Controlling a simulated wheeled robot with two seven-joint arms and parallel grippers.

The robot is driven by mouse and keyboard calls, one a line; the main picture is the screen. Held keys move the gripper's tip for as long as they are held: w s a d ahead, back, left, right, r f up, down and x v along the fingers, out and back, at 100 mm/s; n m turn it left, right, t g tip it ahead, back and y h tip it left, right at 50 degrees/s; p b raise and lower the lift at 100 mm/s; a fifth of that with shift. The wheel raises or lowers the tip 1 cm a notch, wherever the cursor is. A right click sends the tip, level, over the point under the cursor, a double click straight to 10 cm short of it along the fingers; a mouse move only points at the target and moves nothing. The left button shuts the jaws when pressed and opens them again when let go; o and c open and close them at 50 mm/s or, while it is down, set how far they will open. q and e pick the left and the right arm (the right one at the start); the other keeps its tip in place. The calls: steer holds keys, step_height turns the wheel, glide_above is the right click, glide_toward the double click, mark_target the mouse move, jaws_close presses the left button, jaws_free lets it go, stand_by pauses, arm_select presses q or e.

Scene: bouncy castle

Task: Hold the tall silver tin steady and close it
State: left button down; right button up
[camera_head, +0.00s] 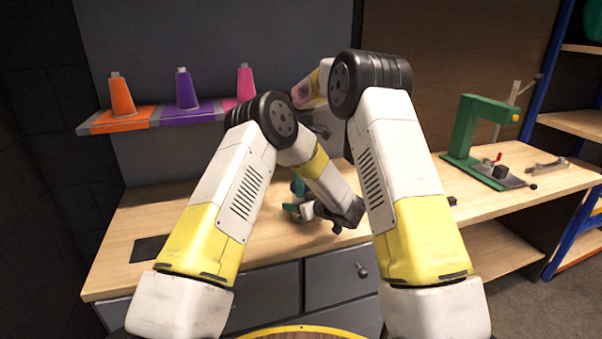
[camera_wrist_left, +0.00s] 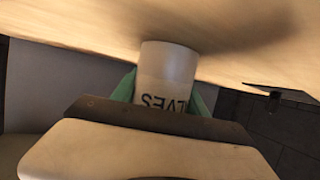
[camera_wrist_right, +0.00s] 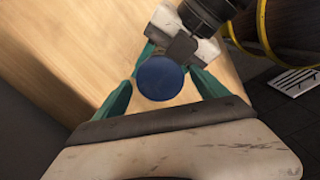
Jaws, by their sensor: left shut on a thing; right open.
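A pale cylindrical tin (camera_wrist_left: 168,68) with dark, upside-down lettering stands between the green fingers of my left gripper (camera_wrist_left: 165,90), which is shut on it. In the head view my left gripper (camera_head: 298,205) is low over the bench, and the tin is mostly hidden. In the right wrist view a round dark blue top (camera_wrist_right: 160,78) faces the camera beside the left gripper; I cannot tell whether it is a seated lid. My right gripper (camera_wrist_right: 161,84) is open, with one finger on each side of the blue top.
The wooden bench (camera_head: 130,230) is mostly clear on the left. A shelf behind holds orange (camera_head: 122,97), purple (camera_head: 186,90) and pink (camera_head: 245,83) cones. A green press (camera_head: 466,130) stands at the right of the bench. My two arms are close together over the middle.

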arm_select(q)
steer(key=shift+s+f, duration=0.1)
arm_select(e)
steer(key=c, duration=1.5)
steer(key=m, duration=0.7)
steer(key=shift+m, duration=0.4)
steer(key=m, duration=0.4)
steer(key=shift+f+m, duration=0.1)
steer(key=shift+m, duration=0.2)
steer(key=m, duration=0.4)
steer(key=o, duration=1.6)
steer(key=shift+c, duration=0.2)
